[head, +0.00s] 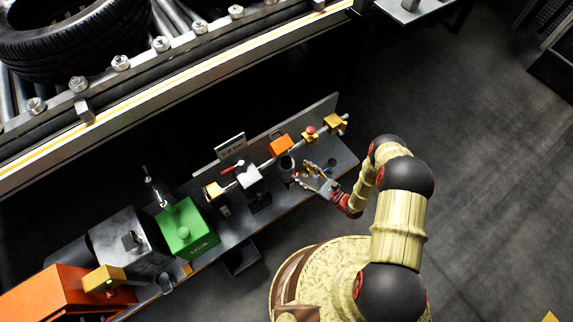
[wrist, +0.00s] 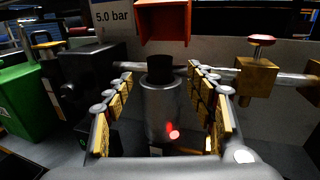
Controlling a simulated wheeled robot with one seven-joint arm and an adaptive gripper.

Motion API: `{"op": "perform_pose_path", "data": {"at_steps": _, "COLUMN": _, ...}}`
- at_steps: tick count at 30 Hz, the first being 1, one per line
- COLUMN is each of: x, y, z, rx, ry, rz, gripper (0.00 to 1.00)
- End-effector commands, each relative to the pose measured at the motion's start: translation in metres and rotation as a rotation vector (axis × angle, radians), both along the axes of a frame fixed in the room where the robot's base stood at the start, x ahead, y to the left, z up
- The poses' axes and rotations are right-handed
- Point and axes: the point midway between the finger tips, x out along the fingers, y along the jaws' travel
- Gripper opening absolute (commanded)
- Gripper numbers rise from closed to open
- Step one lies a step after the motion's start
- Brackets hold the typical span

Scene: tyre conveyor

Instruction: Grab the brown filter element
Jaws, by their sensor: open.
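A grey metal cylinder (wrist: 162,112) with a dark top part (wrist: 160,69) stands upright between my gripper's fingers in the wrist view. The top looks nearly black; I cannot tell whether it is the brown filter element, and no clearly brown element shows. My gripper (wrist: 160,80) is open, with a finger on each side of the cylinder and a visible gap on both sides. In the head view my gripper (head: 304,175) is at the bench, just right of the dark cylinder (head: 287,163). The cylinder's lower end is hidden.
An orange bracket (wrist: 164,22) hangs just above and behind the cylinder. A pipe with a brass valve and red knob (wrist: 257,72) runs behind it. A black block (wrist: 92,78) stands left. A green box (head: 187,230) and orange box (head: 55,292) are farther along the bench.

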Motion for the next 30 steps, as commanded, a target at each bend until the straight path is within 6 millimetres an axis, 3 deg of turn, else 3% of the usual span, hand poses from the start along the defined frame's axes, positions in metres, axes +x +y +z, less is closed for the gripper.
{"op": "perform_pose_path", "data": {"at_steps": 5, "x": -0.001, "y": 0.004, "z": -0.01, "rx": 0.005, "ry": 0.009, "rz": -0.022, "gripper": 0.56}}
{"op": "perform_pose_path", "data": {"at_steps": 22, "x": 0.041, "y": 0.053, "z": -0.007, "rx": 0.004, "ry": 0.008, "rz": -0.019, "gripper": 0.56}}
{"op": "perform_pose_path", "data": {"at_steps": 30, "x": 0.046, "y": 0.057, "z": -0.006, "rx": 0.004, "ry": 0.01, "rz": -0.023, "gripper": 0.56}}
